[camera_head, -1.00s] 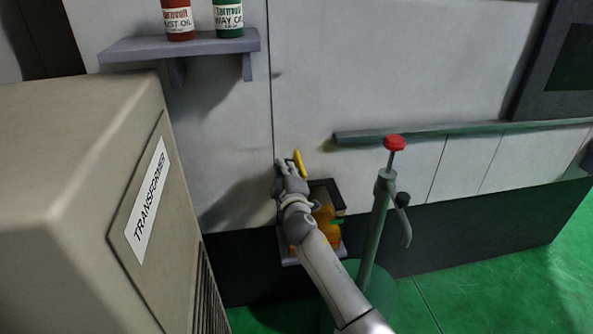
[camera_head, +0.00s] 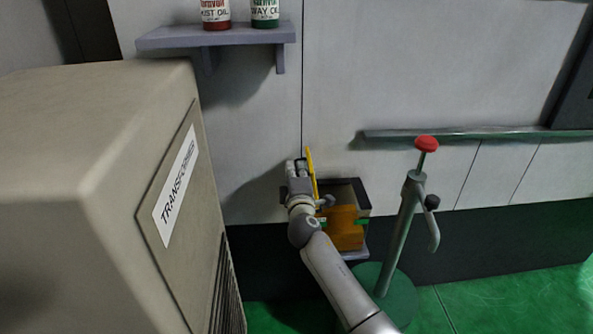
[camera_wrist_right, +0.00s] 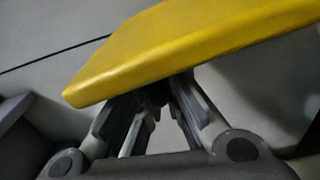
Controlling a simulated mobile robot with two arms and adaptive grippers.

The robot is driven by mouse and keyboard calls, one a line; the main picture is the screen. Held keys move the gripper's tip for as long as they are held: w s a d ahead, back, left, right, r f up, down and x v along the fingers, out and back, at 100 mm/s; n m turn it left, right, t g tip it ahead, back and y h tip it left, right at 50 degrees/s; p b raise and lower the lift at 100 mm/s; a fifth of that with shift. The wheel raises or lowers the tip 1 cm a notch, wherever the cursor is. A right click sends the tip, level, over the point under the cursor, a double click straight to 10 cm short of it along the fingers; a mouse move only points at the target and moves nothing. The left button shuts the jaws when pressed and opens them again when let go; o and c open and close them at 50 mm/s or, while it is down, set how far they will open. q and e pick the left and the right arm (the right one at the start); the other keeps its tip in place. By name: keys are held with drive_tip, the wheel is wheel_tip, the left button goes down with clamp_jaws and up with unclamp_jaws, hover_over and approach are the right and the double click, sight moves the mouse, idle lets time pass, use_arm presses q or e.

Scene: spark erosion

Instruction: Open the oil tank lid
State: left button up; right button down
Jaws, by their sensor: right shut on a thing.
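The oil tank (camera_head: 347,236) is an orange-yellow box with a dark rim, low against the wall. Its top is open, and part of the inside shows. The yellow lid (camera_head: 311,172) stands nearly upright at the tank's left side, seen almost edge-on. My right gripper (camera_head: 298,168) is at the lid's left face, shut on the lid. In the right wrist view, the lid (camera_wrist_right: 185,45) spans the top as a thick yellow slab, and the gripper fingers (camera_wrist_right: 153,105) reach up to its lower edge. The exact contact is partly hidden. My left gripper is not in view.
A beige transformer cabinet (camera_head: 110,150) fills the left. A hand pump (camera_head: 405,225) with a red knob stands close to the tank's right. A shelf (camera_head: 220,36) with two oil bottles hangs above. Green floor (camera_head: 490,300) is clear at right.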

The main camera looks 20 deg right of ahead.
drive_tip(key=shift+s+f, duration=0.1)
drive_tip(key=shift+f, duration=0.3)
drive_tip(key=c, duration=1.5)
unclamp_jaws()
drive_tip(key=shift+s, duration=0.1)
drive_tip(key=shift+d+r, duration=0.1)
drive_tip(key=shift+r, duration=0.05)
drive_tip(key=shift+r, duration=0.1)
drive_tip(key=v, duration=1.2)
